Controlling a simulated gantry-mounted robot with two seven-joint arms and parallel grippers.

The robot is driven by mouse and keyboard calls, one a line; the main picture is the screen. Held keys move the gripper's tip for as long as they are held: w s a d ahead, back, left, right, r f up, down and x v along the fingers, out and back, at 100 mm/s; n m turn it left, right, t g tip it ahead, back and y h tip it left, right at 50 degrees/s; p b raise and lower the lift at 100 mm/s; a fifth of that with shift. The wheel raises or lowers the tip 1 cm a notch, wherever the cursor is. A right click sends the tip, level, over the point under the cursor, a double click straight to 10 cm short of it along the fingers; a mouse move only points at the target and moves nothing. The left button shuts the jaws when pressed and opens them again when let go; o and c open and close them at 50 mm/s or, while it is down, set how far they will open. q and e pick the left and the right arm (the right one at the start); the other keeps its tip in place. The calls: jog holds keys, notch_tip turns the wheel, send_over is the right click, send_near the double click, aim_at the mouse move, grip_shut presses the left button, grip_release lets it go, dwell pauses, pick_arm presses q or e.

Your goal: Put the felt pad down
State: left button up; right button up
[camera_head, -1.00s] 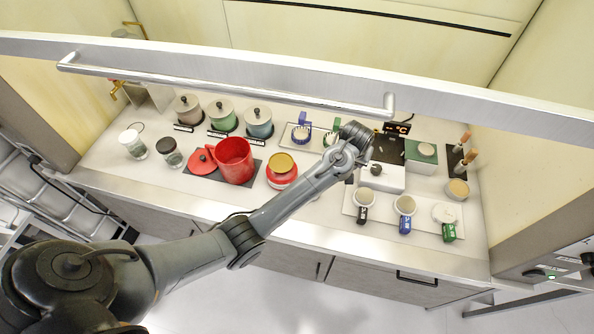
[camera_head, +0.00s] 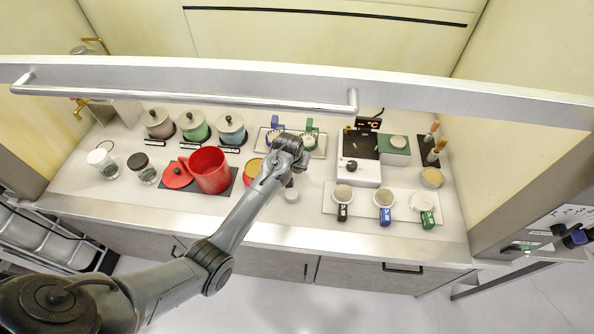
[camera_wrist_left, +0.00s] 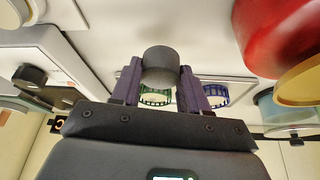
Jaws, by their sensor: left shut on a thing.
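My left gripper (camera_wrist_left: 160,88) is shut on a dark grey round piece, seemingly the felt pad (camera_wrist_left: 160,64), in the left wrist view. In the head view my left gripper (camera_head: 288,182) is over the counter, between the red pitcher and the white appliance. A small pale round piece (camera_head: 291,195) shows just below it; I cannot tell whether it touches the counter. My right gripper is not in view.
The red pitcher (camera_head: 208,170) and a yellow-topped red pot (camera_head: 252,168) are left of the gripper. Brushes with blue and green handles (camera_head: 310,131) are behind. The counter's front strip (camera_head: 280,228) is clear.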

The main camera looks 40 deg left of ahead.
aim_at(297, 171)
pick_arm(q)
jog(key=shift+f, duration=1.95)
jog(key=shift+f, duration=0.1)
jog(key=shift+f, duration=0.15)
jog(key=o, duration=0.9)
jog(key=shift+o, duration=0.2)
